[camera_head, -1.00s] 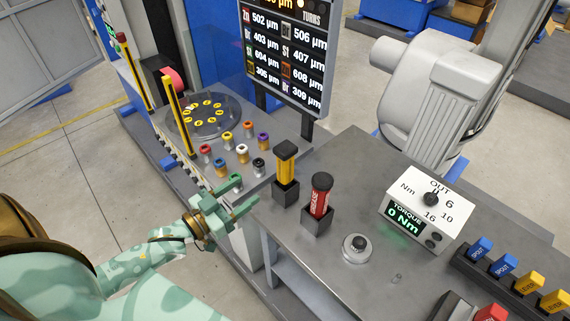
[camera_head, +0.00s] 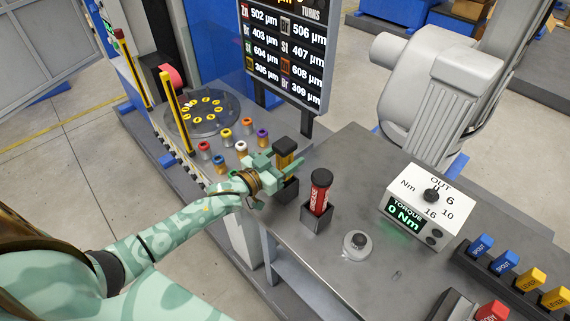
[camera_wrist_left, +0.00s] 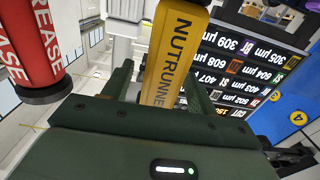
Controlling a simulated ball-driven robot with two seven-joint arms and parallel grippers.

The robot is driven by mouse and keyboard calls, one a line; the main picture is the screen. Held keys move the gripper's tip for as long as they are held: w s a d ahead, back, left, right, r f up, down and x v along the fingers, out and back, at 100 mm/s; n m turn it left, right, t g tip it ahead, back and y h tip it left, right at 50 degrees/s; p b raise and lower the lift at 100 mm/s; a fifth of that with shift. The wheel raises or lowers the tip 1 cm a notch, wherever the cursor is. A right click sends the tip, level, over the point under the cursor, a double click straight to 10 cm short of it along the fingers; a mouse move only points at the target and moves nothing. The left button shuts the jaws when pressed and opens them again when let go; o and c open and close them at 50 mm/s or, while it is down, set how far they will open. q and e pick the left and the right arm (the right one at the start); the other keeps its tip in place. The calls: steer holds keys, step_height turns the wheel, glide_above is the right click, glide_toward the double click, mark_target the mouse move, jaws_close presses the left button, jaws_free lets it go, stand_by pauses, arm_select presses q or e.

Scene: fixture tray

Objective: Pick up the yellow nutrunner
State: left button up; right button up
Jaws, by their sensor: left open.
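The yellow nutrunner (camera_head: 283,153) with a dark cap stands upright in a black holder (camera_head: 287,188) at the left edge of the grey table. In the left wrist view the yellow nutrunner (camera_wrist_left: 178,45), lettered NUTRUNNER, appears between the fingers of my left gripper (camera_wrist_left: 160,85). In the head view my left gripper (camera_head: 277,172) is at the nutrunner, its fingers open on either side of it, and partly hides its body. I cannot tell whether either finger touches it. My right gripper is not in view.
A red grease tube (camera_head: 320,193) stands in its own holder close to the right of the nutrunner; it also shows in the wrist view (camera_wrist_left: 30,45). A round knob (camera_head: 356,244) and a torque box (camera_head: 426,212) sit farther right. Several coloured pegs stand behind on the lower bench.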

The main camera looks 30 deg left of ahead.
arm_select(q)
steer(key=shift+s, duration=0.1)
steer(key=shift+c, duration=0.4)
steer(key=shift+r, duration=0.1)
steer(key=c, duration=1.1)
